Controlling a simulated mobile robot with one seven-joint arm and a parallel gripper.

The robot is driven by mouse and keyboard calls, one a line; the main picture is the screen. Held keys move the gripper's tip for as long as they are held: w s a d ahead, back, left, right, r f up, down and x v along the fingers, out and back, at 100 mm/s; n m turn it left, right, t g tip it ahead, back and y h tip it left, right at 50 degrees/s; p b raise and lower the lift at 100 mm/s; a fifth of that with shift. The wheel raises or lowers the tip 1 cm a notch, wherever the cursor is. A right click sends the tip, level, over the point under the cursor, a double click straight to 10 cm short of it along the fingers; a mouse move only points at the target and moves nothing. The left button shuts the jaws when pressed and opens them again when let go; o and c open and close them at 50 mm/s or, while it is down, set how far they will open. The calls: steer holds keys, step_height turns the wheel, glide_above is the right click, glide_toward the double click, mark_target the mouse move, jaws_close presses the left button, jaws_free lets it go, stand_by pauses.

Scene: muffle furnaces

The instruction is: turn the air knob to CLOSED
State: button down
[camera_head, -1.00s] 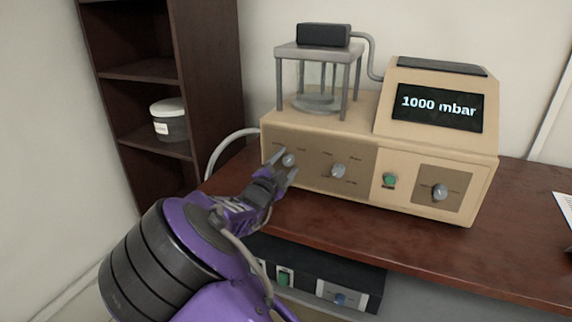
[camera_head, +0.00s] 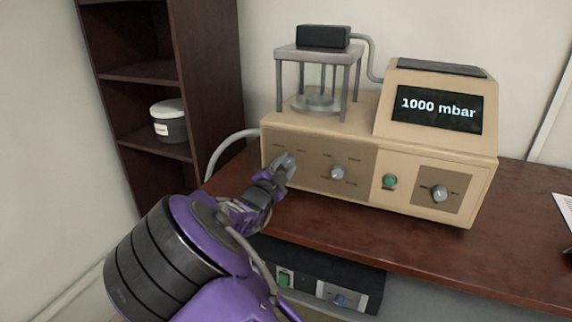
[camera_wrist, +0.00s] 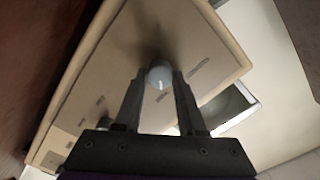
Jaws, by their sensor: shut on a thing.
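The beige device (camera_head: 310,120) stands on the table with several knobs on its front and a display reading 1000 mbar. My gripper (camera_head: 287,160) is at the leftmost knob. In the wrist view, the fingers (camera_wrist: 159,80) are shut on this round pale knob (camera_wrist: 159,76), one on each side. In the head view, the fingers largely cover it. The middle knob (camera_head: 338,172) and the right knob (camera_head: 439,193) are free. The labels are too small or blurred for me to tell which knob is the air knob or its setting.
A green button (camera_head: 390,181) sits between the middle and right knobs. A glass chamber in a grey frame (camera_head: 318,52) stands on top. A black unit (camera_head: 325,268) lies below the tabletop (camera_head: 400,238). A dark shelf (camera_head: 205,90) holds a lidded jar (camera_head: 170,122).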

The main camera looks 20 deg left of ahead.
steer(key=n+p, duration=0.1)
steer(key=n, duration=0.1)
steer(key=n+p, duration=0.1)
steer(key=shift+r+n, duration=0.2)
steer(key=shift+n, duration=0.2)
steer(key=n+p, duration=0.2)
steer(key=n, duration=0.2)
steer(key=shift+n, duration=0.3)
steer(key=n+p, duration=0.2)
steer(key=n, duration=0.2)
steer(key=shift+a, duration=0.15)
steer(key=shift+f+n+p, duration=0.2)
steer(key=shift+n+p, duration=0.8)
steer(key=shift+n, duration=1.4)
steer(key=c, duration=0.5)
jaws_free()
